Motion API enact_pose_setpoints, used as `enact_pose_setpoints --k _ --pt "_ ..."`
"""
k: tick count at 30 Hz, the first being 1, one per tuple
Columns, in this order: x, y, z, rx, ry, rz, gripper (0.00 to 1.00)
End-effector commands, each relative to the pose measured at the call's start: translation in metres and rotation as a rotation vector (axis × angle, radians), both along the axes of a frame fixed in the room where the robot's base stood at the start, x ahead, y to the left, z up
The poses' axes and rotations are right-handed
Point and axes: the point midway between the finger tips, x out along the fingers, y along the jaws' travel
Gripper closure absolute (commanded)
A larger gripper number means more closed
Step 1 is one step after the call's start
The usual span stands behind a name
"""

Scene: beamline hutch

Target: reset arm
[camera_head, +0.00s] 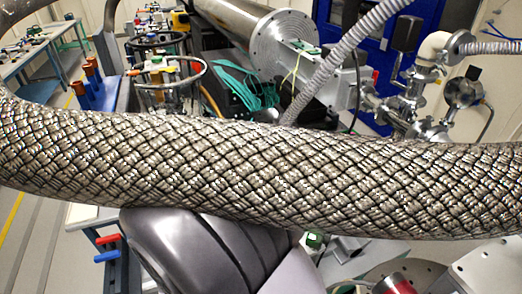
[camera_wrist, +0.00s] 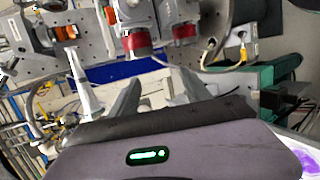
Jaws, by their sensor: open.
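My gripper (camera_wrist: 156,84) shows in the wrist view, its dark body with a green light along the bottom and two grey fingers reaching up. The fingers are apart, with nothing seen between them. Beyond them are metal fittings with red bands (camera_wrist: 137,42) and a perforated metal plate (camera_wrist: 95,45). My gripper cannot be made out in the head view, where a thick braided metal hose (camera_head: 260,170) crosses the whole width and hides much behind it.
In the head view, a large metal cylinder (camera_head: 240,28) with a round flange stands at the back. Metal pipe fittings (camera_head: 425,95) are at the right, beside a ribbed grey hose (camera_head: 345,55). A workbench (camera_head: 38,48) stands at the far left. Floor shows at the left.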

Motion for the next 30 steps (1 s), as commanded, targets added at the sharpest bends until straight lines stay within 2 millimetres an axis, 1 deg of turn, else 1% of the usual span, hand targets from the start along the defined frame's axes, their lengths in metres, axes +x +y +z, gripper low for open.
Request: enact_pose_setpoints --k 1,2,3,5,6,8,9,12,15,18,30 --pt "-0.01 -0.016 0.01 0.161 0.027 -0.13 0.44" --pt "-0.017 -0.021 0.016 0.267 0.041 -0.196 0.44" --pt "-0.026 -0.026 0.023 0.415 0.046 -0.272 0.44" --pt "-0.036 -0.027 0.034 0.642 0.015 -0.352 0.44" --pt "-0.039 -0.026 0.043 0.789 -0.033 -0.384 0.44" --pt "-0.039 -0.023 0.059 0.99 -0.135 -0.4 0.44" --pt "-0.037 -0.021 0.07 1.102 -0.217 -0.392 0.44" --pt "-0.029 -0.02 0.099 1.292 -0.422 -0.342 0.44" --pt "-0.024 -0.022 0.119 1.378 -0.565 -0.291 0.44" --pt "-0.022 -0.023 0.128 1.405 -0.622 -0.266 0.44" --pt "-0.021 -0.022 0.129 1.408 -0.623 -0.265 0.44"
